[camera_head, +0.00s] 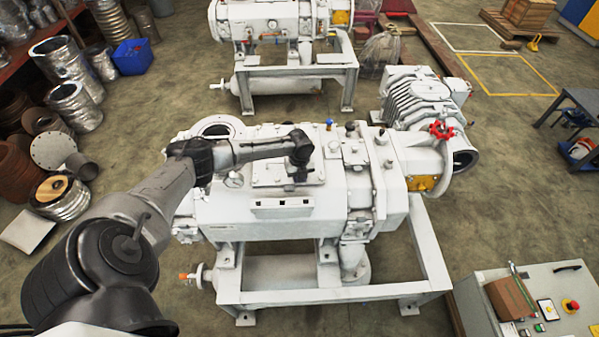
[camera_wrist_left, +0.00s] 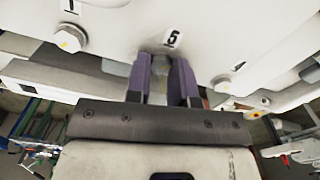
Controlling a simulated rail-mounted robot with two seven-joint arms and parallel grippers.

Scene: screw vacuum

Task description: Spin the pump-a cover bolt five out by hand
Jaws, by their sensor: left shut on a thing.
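The bolt head is mostly hidden between the fingers. Two other cover bolts show, one at the left (camera_wrist_left: 70,39) and one at the right (camera_wrist_left: 222,84). In the head view my left arm reaches over the near white pump (camera_head: 270,222), and its dark end points down at the cover (camera_head: 270,172) on top. The fingers are too small to make out there. My right gripper is not in view.
A red valve handwheel (camera_head: 441,130) stands at the pump's right end. A control box (camera_head: 530,310) with a red button is at the lower right. A second pump (camera_head: 275,25) is behind. Metal drums and a blue bin (camera_head: 132,56) are at the left.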

